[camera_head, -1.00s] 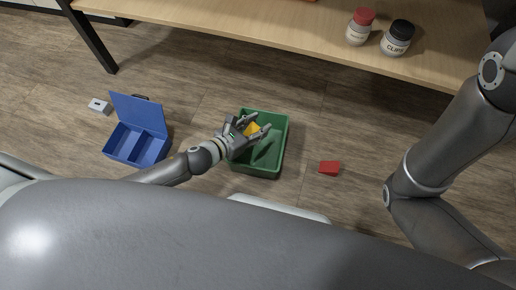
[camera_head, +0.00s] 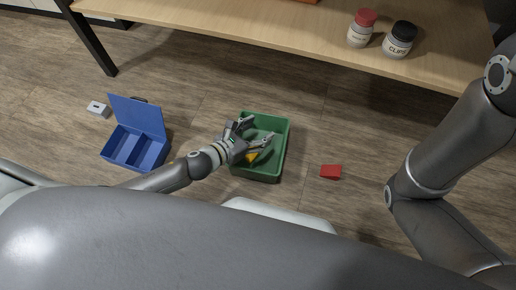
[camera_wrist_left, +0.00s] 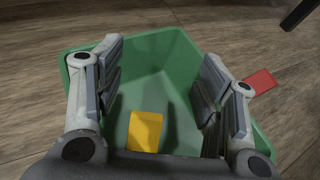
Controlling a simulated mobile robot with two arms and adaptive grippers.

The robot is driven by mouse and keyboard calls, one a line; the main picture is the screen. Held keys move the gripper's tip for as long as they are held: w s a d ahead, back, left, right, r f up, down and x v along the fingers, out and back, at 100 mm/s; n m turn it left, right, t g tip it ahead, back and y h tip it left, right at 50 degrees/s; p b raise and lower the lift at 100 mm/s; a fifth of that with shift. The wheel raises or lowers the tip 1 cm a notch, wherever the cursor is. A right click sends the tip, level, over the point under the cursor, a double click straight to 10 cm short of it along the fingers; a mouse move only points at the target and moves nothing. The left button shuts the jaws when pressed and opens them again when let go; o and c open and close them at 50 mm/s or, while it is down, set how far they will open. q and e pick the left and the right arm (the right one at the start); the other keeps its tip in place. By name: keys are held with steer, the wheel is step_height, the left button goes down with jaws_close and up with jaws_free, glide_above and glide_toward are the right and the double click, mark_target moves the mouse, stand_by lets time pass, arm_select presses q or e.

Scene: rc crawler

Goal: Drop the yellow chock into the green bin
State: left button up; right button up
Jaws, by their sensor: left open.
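The yellow chock (camera_wrist_left: 145,131) lies inside the green bin (camera_wrist_left: 160,48), on its floor, as the left wrist view shows it between and below my fingers. In the head view the chock (camera_head: 251,158) shows partly below my gripper, within the bin (camera_head: 272,177). My left gripper (camera_head: 260,143) is over the bin with its fingers spread. In the left wrist view the left gripper (camera_wrist_left: 158,85) is open and its fingers are apart from the chock. My right gripper is out of view.
A red block (camera_head: 331,171) lies on the floor right of the bin. A wooden table (camera_head: 230,22) with two jars (camera_head: 361,28) (camera_head: 399,39) stands behind.

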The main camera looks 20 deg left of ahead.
arm_select(q)
steer(key=shift+s, duration=0.1)
steer(key=v, duration=1.2)
